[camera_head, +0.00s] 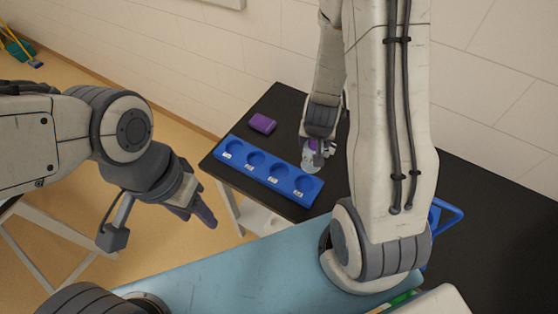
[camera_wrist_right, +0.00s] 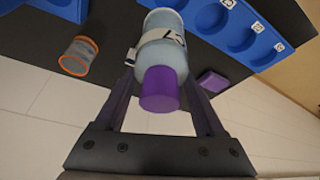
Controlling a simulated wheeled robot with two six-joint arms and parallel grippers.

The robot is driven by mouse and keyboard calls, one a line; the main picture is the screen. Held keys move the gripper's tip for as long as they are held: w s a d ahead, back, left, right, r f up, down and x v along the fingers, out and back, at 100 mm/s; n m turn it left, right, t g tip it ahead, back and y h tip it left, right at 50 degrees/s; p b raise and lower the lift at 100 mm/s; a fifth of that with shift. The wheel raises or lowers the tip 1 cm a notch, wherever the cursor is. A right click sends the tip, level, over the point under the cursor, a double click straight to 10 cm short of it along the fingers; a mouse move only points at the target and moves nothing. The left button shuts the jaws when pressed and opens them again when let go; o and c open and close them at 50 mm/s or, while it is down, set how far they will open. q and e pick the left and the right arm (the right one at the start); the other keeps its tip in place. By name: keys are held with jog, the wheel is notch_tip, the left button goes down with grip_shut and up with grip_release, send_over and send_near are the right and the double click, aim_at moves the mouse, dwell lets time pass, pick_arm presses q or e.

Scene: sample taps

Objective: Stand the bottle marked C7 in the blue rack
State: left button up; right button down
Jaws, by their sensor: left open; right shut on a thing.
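My right gripper (camera_head: 320,146) is shut on a bottle (camera_head: 311,160) above the table, just behind the right half of the blue rack. In the right wrist view the bottle (camera_wrist_right: 162,50) is pale blue with a purple cap and sits between the fingers (camera_wrist_right: 160,105). Its white label shows a partly turned mark ending in 7; the rest is unclear. The blue rack (camera_head: 238,168) lies along the table's front edge, with a row of round, empty-looking wells and small white tags. It also shows in the right wrist view (camera_wrist_right: 262,58). My left gripper (camera_head: 200,212) is open and empty, left of the table.
A small purple block (camera_head: 262,123) lies behind the rack; it also shows in the right wrist view (camera_wrist_right: 212,80). A blue-framed item (camera_head: 447,214) is partly behind my right arm.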

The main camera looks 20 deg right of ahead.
jog(key=shift+w+a+f+b, duration=0.3)
jog(key=shift+f+b, duration=0.15)
jog(key=shift+b, duration=0.05)
pick_arm(q)
notch_tip(320, 180, down, 6)
jog(key=b, duration=0.3)
jog(key=shift+r, duration=0.2)
pick_arm(e)
jog(key=w+a+f, duration=0.5)
jog(key=a+f, duration=0.2)
jog(key=f, duration=0.2)
jog(key=shift+w+a, duration=0.15)
jog(key=shift+w, duration=0.15)
pick_arm(q)
jog(key=shift+f+b, duration=0.1)
jog(key=shift+b, duration=0.25)
pick_arm(e)
jog(key=shift+f, duration=0.1)
grip_release()
